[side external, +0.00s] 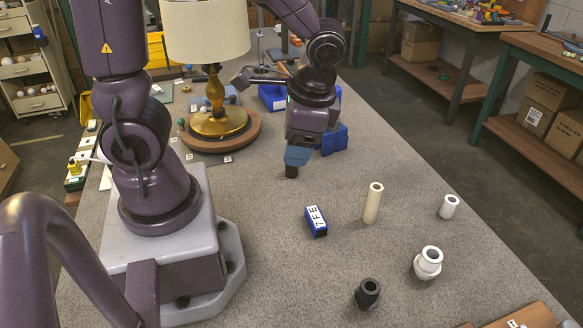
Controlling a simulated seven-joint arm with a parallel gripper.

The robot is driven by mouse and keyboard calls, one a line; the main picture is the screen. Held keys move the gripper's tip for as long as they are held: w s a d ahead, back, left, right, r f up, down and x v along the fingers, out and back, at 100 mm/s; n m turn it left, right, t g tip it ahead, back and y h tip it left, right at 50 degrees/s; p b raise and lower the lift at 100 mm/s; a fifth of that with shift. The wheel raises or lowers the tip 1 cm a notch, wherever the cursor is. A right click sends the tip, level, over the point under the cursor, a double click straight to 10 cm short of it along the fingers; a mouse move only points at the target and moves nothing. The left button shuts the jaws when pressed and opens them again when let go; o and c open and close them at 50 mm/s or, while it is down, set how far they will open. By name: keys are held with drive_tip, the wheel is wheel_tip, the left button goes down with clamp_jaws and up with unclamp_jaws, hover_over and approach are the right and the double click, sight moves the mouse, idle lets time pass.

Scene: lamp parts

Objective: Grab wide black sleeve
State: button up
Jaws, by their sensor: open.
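A wide black sleeve (368,294) with a flared lower part stands upright on the grey table near the front of the side external view. A smaller black cylinder (291,172) stands further back, directly under my gripper (298,156). My gripper points down with its blue fingers low over the table at this smaller cylinder. The fingers are open; they overlap the cylinder's top in the picture, and I cannot tell whether they touch it. My gripper is well behind and to the left of the wide black sleeve.
A blue block with lettering (316,221), a tall cream tube (373,203), a small white sleeve (449,207) and a wide white sleeve (428,263) stand apart on the table. A lamp (214,90) stands on a round wooden board at the back. Blue bins (272,97) are behind my gripper.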

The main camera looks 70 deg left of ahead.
sight(292, 168)
drive_tip(key=w+a+f+m+y, duration=0.1)
drive_tip(key=a+f+m+y, duration=0.2)
drive_tip(key=f+m, duration=0.1)
drive_tip(key=w+a+f+m+g+y, duration=0.1)
drive_tip(key=a+f+m+y, duration=0.1)
drive_tip(key=f, duration=0.5)
drive_tip(key=a+f+m+y, duration=0.3)
drive_tip(key=f+m+y, duration=0.2)
drive_tip(key=shift+w+a+f+m+g, duration=0.3)
drive_tip(key=shift+w+a+f+m, duration=0.05)
drive_tip(key=shift+w+f+m, duration=0.05)
drive_tip(key=w+m+t, duration=0.1)
drive_tip(key=w, duration=0.1)
drive_tip(key=shift+w+a+m+t+y, duration=0.35)
drive_tip(key=shift+m+t+y, duration=0.05)
drive_tip(key=shift+w+a, duration=0.2)
drive_tip(key=shift+a, duration=0.05)
drive_tip(key=x, duration=1.2)
drive_tip(key=shift+w+a+r, duration=0.1)
drive_tip(key=shift+w+a, duration=0.1)
drive_tip(key=shift+a, duration=0.15)
drive_tip(key=c, duration=1)
